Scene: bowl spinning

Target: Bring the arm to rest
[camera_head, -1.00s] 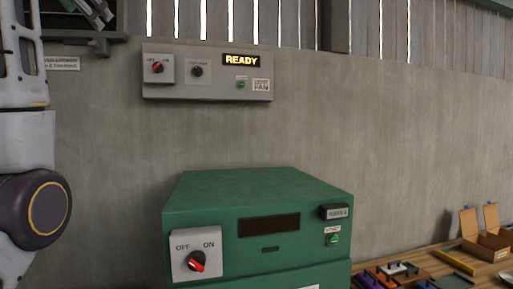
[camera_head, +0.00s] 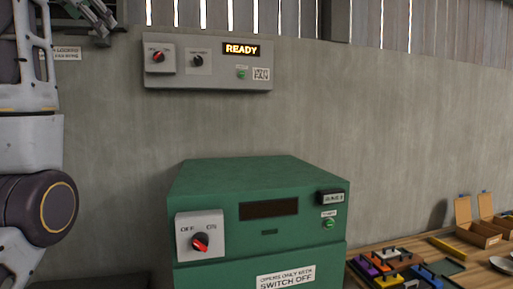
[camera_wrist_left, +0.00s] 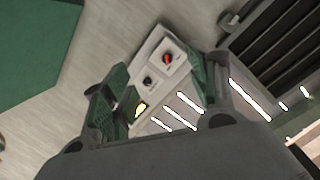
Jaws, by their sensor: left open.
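My left arm comes in along the left edge of the head view. Its gripper (camera_head: 98,20) is up at the top left, left of the wall control panel (camera_head: 207,62), partly cut off by the top edge. In the left wrist view the two fingers (camera_wrist_left: 160,98) stand apart with nothing between them. The wall panel (camera_wrist_left: 165,62) shows beyond them, apart from the fingers as far as I can tell. The panel has a red-marked knob, a black knob, a green button and a lit READY display (camera_head: 241,49). My right gripper is in neither view.
A green machine (camera_head: 258,177) with an OFF/ON knob (camera_head: 200,242) stands low in front. A dark slatted louver (camera_wrist_left: 285,45) is beside the gripper. The wall between is clear.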

